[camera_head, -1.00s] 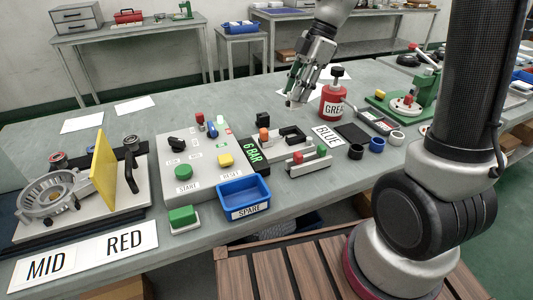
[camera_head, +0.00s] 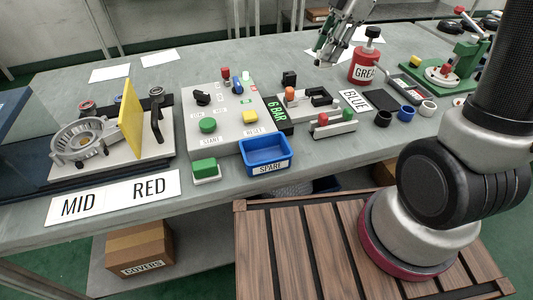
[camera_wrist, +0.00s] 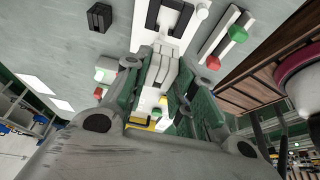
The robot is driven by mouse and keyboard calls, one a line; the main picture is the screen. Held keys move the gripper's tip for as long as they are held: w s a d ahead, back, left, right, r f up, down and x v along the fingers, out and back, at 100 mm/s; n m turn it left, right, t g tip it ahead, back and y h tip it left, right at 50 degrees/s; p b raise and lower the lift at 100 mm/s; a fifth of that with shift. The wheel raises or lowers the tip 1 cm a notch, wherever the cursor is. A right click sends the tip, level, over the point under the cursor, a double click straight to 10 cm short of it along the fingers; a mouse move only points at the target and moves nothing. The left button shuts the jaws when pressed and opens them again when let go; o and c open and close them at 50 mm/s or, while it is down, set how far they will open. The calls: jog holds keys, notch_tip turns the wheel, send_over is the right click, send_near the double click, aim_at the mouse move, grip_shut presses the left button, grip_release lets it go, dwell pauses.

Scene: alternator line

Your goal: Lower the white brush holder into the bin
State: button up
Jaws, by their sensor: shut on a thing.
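My gripper (camera_head: 322,60) is at the top of the head view, above the back of the bench and left of the red GREASE can. Its green-padded fingers (camera_wrist: 160,82) fill the middle of the wrist view, shut on a small pale piece (camera_wrist: 160,66), apparently the white brush holder. The fingers hide much of it, and in the head view it is too small to make out clearly. The blue bin (camera_head: 266,168), labelled SPARE, stands at the bench's front edge, well in front and to the left of my gripper. It looks empty.
Between gripper and bin are the control panel (camera_head: 222,125), a 6 BAR label (camera_head: 277,112), a block with a black fork (camera_head: 318,97) and a rail with red and green caps (camera_head: 334,128). The red can (camera_head: 364,66) stands close right of my gripper.

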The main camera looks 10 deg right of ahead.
jog(key=s+a+f, duration=0.3)
jog(key=s+a, duration=1.3)
jog(key=s, duration=0.3)
jog(key=shift+s+a+f, duration=0.15)
jog(key=shift+s+a, duration=0.05)
jog(key=shift+a, duration=0.05)
jog(key=shift+f, duration=1.7)
jog(key=o, duration=1.1)
